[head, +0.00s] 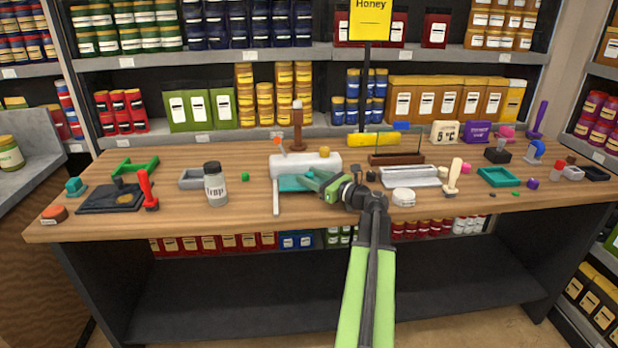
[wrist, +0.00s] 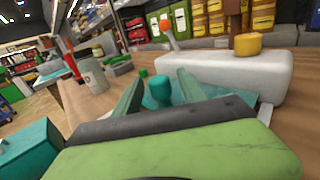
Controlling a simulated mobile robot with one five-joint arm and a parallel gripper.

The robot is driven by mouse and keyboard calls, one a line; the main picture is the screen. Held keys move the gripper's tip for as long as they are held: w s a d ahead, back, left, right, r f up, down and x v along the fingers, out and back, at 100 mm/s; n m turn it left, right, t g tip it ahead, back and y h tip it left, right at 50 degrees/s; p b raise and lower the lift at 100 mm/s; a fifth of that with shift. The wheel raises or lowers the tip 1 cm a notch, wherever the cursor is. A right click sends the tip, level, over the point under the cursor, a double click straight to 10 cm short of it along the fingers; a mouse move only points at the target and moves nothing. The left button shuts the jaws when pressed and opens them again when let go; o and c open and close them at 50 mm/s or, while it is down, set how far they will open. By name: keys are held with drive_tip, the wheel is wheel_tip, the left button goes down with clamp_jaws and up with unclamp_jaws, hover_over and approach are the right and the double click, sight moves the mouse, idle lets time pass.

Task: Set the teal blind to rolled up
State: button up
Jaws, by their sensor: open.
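The teal blind (head: 290,184) shows as a flat teal piece in front of the white pump body (head: 305,163), on the middle of the table. My gripper (head: 311,180) is over its right part and hides some of it. In the wrist view, my gripper (wrist: 161,76) is open, with a teal knob (wrist: 160,92) between its two green fingers. A gap shows on either side of the knob. Flat teal surface (wrist: 203,88) shows beyond the right finger. I cannot tell how far the blind is rolled.
The white body with a yellow knob (wrist: 247,44) stands close behind my gripper. An orange-tipped lever (head: 278,142) rises at its left end. A labelled jar (head: 215,184) stands left, a white round tin (head: 403,197) right. Bare wood lies in front of the jar.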

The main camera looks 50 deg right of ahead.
drive_tip(key=shift+w, duration=0.2)
drive_tip(key=shift+c, duration=0.5)
clamp_jaws()
idle(0.8)
